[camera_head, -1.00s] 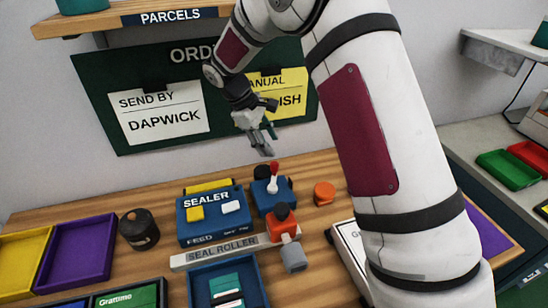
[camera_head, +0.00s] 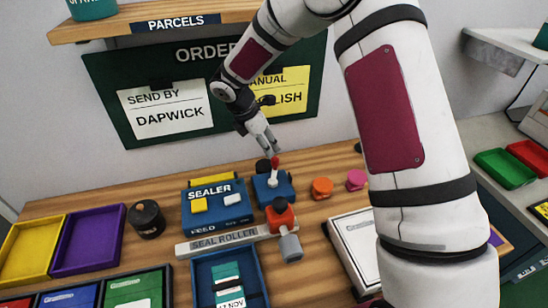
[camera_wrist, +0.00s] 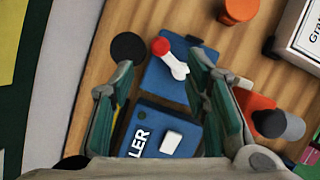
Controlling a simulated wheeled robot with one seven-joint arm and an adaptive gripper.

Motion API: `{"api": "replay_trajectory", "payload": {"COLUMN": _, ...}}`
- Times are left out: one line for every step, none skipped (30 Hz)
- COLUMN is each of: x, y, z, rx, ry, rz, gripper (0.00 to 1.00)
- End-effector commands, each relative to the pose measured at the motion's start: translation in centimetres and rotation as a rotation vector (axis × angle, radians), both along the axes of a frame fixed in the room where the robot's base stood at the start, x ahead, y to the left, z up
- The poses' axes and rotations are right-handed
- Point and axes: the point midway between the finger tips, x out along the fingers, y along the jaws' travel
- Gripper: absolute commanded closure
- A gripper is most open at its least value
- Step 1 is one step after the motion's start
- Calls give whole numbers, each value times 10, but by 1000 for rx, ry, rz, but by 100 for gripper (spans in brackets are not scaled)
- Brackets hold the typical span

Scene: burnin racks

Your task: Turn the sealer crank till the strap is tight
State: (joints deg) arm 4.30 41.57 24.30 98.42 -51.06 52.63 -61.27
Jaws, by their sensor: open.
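The blue sealer (camera_head: 216,208) stands on the wooden bench, with a yellow and a white button on top; it also shows in the wrist view (camera_wrist: 150,122). In front lies the grey bar marked SEAL ROLLER (camera_head: 222,242). At its right end are a red-orange block (camera_head: 280,216) and a grey cylindrical knob (camera_head: 290,247), seemingly the crank. A blue block with a red-tipped white lever (camera_head: 273,186) stands right of the sealer. My gripper (camera_head: 270,146) is open and empty above and behind that lever; its fingers (camera_wrist: 160,62) frame the lever and sealer in the wrist view.
A blue tray (camera_head: 262,287) with packets lies in front of the roller. A dark round canister (camera_head: 146,220) and purple tray (camera_head: 90,240) are left. Orange (camera_head: 322,188) and pink (camera_head: 356,179) pieces stand right. A white box (camera_head: 352,245) lies near my arm.

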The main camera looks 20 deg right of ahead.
Motion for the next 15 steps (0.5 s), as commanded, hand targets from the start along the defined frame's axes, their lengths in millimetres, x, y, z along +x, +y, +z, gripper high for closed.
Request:
{"api": "replay_trajectory", "payload": {"x": 0, "y": -4, "z": -10, "rx": 1, "ry": 4, "rz": -2, "gripper": 57}}
{"api": "replay_trajectory", "payload": {"x": 1, "y": -6, "z": -16, "rx": 1, "ry": 3, "rz": -1, "gripper": 57}}
{"api": "replay_trajectory", "payload": {"x": 2, "y": -9, "z": -23, "rx": 1, "ry": 4, "rz": -2, "gripper": 57}}
{"api": "replay_trajectory", "payload": {"x": 3, "y": -11, "z": -28, "rx": 1, "ry": 3, "rz": -1, "gripper": 57}}
{"api": "replay_trajectory", "payload": {"x": 4, "y": -13, "z": -33, "rx": 1, "ry": 3, "rz": -2, "gripper": 57}}
{"api": "replay_trajectory", "payload": {"x": 5, "y": -15, "z": -40, "rx": 1, "ry": 3, "rz": -3, "gripper": 57}}
{"api": "replay_trajectory", "payload": {"x": 5, "y": -17, "z": -45, "rx": 1, "ry": 3, "rz": -2, "gripper": 57}}
{"api": "replay_trajectory", "payload": {"x": 6, "y": -19, "z": -49, "rx": 0, "ry": 2, "rz": -2, "gripper": 57}}
{"api": "replay_trajectory", "payload": {"x": 7, "y": -21, "z": -55, "rx": 1, "ry": 3, "rz": -3, "gripper": 57}}
{"api": "replay_trajectory", "payload": {"x": 7, "y": -23, "z": -59, "rx": 1, "ry": 2, "rz": -3, "gripper": 57}}
{"api": "replay_trajectory", "payload": {"x": 8, "y": -24, "z": -62, "rx": 1, "ry": 1, "rz": -4, "gripper": 57}}
{"api": "replay_trajectory", "payload": {"x": 9, "y": -26, "z": -66, "rx": 1, "ry": 1, "rz": -4, "gripper": 57}}
{"api": "replay_trajectory", "payload": {"x": 10, "y": -27, "z": -68, "rx": 1, "ry": 1, "rz": -4, "gripper": 57}}
{"api": "replay_trajectory", "payload": {"x": 10, "y": -28, "z": -71, "rx": 1, "ry": 1, "rz": -4, "gripper": 57}}
{"api": "replay_trajectory", "payload": {"x": 11, "y": -29, "z": -73, "rx": 0, "ry": 0, "rz": -3, "gripper": 57}}
